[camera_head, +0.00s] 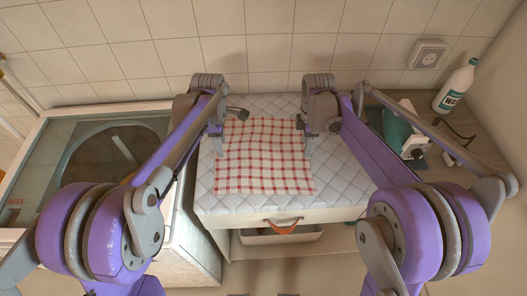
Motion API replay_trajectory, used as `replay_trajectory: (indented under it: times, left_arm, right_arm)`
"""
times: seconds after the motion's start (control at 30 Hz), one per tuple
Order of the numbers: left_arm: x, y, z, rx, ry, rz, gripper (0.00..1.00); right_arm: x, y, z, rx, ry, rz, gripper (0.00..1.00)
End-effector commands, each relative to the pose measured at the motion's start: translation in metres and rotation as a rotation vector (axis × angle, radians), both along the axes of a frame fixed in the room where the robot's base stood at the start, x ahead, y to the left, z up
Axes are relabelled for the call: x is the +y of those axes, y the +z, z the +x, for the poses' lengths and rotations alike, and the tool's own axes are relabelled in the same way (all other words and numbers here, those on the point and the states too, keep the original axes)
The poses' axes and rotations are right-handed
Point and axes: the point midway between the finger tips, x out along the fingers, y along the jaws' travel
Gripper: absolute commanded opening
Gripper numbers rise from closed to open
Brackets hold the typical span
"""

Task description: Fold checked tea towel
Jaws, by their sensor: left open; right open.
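The red-and-white checked tea towel (262,160) lies flat and spread out on the pale quilted top of the cabinet (340,188). My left gripper (219,150) is at the towel's left edge, toward its upper half, with its fingers pointing down. My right gripper (307,147) is at the towel's right edge at about the same height. Both grippers are open and hold nothing that I can see. Whether the fingertips touch the cloth is hard to tell. My arms hide small parts of the towel's upper corners.
A glass-topped washer (60,140) stands to the left. On the right are a green iron (397,130), a white bottle (456,86) and a wall socket (427,54). A drawer with a leather pull (284,227) is below the towel. The tiled wall closes the back.

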Motion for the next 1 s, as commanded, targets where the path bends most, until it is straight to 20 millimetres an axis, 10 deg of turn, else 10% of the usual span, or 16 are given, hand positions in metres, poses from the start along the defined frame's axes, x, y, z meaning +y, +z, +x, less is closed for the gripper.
replay_trajectory:
  times: [0.63,1.0]
  left_arm:
    - [0.000,-0.022,-0.002,0.002,-0.001,0.000,0.57]
    - [0.000,-0.021,-0.002,0.001,-0.001,0.000,0.24]
  right_arm:
    - [0.000,-0.022,-0.002,0.002,-0.001,0.000,0.57]
    - [0.000,-0.021,-0.002,0.002,-0.001,0.000,0.24]
